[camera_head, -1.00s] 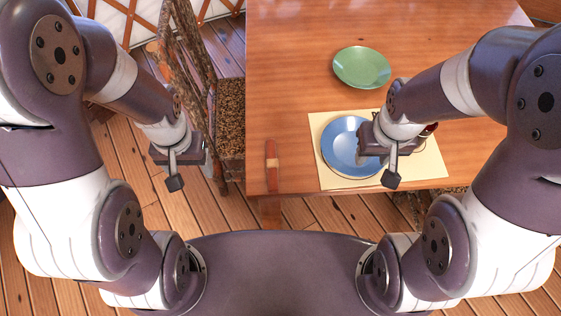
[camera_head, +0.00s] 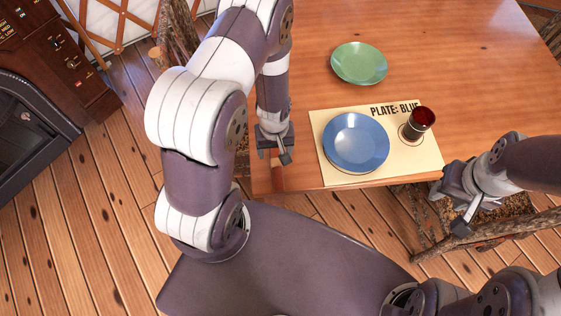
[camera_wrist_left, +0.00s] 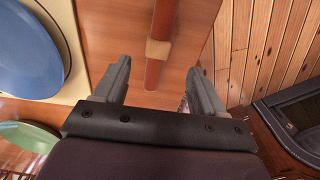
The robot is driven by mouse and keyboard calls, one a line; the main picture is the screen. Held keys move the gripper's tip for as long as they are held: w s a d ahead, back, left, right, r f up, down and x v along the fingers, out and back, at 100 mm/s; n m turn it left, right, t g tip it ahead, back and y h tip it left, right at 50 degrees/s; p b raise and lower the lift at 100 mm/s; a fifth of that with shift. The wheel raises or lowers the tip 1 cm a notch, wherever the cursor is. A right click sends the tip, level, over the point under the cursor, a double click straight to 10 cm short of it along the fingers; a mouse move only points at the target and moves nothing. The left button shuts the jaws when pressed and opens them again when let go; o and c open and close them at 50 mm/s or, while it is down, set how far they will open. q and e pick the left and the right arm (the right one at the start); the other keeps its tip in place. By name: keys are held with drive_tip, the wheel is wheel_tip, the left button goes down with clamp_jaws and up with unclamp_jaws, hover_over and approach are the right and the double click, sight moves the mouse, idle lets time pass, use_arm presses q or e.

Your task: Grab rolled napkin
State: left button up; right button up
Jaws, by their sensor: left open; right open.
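The rolled napkin is a reddish-brown roll with a tan band; it lies on the table's left front part. In the head view only its near end (camera_head: 277,177) shows, below my left gripper (camera_head: 274,148). In the left wrist view the napkin (camera_wrist_left: 160,25) runs from the top edge to between the open fingers of my left gripper (camera_wrist_left: 158,78). The fingers stand apart on either side, not closed on it. My right gripper (camera_head: 463,196) is open and empty by the table's right front edge.
A blue plate (camera_head: 356,142) and a dark red cup (camera_head: 420,122) stand on a cream placemat (camera_head: 334,176) reading "PLATE: BLUE". A green plate (camera_head: 359,62) sits farther back on the wooden table (camera_head: 460,60). A rustic chair (camera_head: 500,232) is below the right gripper.

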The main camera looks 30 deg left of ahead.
sight(276, 161)
use_arm(q)
wheel_tip(276, 161, down, 8)
drive_tip(key=shift+w+d+f+p, duration=0.1)
drive_tip(key=shift+d+p, duration=0.05)
drive_tip(key=shift+p, duration=0.4)
drive_tip(key=c, duration=1)
